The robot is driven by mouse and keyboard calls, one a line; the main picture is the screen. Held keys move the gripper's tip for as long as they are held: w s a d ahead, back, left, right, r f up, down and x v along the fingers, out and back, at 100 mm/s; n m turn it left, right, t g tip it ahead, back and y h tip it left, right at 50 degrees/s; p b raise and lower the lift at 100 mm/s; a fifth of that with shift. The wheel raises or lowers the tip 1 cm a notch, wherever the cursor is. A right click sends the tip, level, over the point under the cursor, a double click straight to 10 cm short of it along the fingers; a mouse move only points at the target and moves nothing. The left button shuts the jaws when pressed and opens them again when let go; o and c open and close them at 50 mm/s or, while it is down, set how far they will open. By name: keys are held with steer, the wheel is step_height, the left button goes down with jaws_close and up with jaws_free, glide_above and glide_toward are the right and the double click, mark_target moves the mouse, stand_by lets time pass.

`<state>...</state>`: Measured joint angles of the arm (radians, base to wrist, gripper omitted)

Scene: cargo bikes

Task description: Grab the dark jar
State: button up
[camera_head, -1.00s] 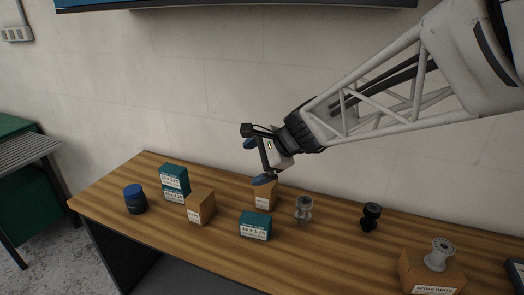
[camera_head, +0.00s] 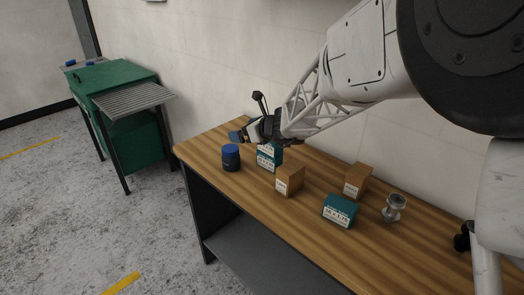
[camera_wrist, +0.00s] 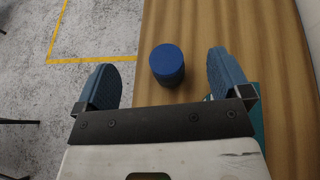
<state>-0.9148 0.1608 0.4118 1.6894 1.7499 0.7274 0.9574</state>
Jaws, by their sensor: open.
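The dark jar (camera_head: 231,158) has a blue lid and stands upright near the left end of the wooden table. In the wrist view, the jar (camera_wrist: 167,64) shows from above between and ahead of my two blue fingertips, nearer the right one. My gripper (camera_head: 240,136) is open and empty, above and just behind the jar in the head view. In the wrist view, my gripper's fingers (camera_wrist: 163,84) are wide apart, and neither visibly touches the jar. Part of the jar's lower body is hidden from above by its lid.
A brown box (camera_head: 290,180), another brown box (camera_head: 357,181), a teal box (camera_head: 340,210) and a metal hub (camera_head: 394,208) stand farther right. The wooden table (camera_head: 215,180) ends just left of the jar.

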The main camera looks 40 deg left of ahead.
steer(key=shift+s+a, duration=0.1)
steer(key=shift+a, duration=0.1)
steer(key=shift+f, duration=0.1)
glide_toward(235, 150)
steer(key=x, duration=0.5)
steer(key=shift+a+f, duration=0.3)
steer(key=shift+a, duration=0.25)
steer(key=shift+x, duration=3.15)
steer(key=shift+c, duration=0.2)
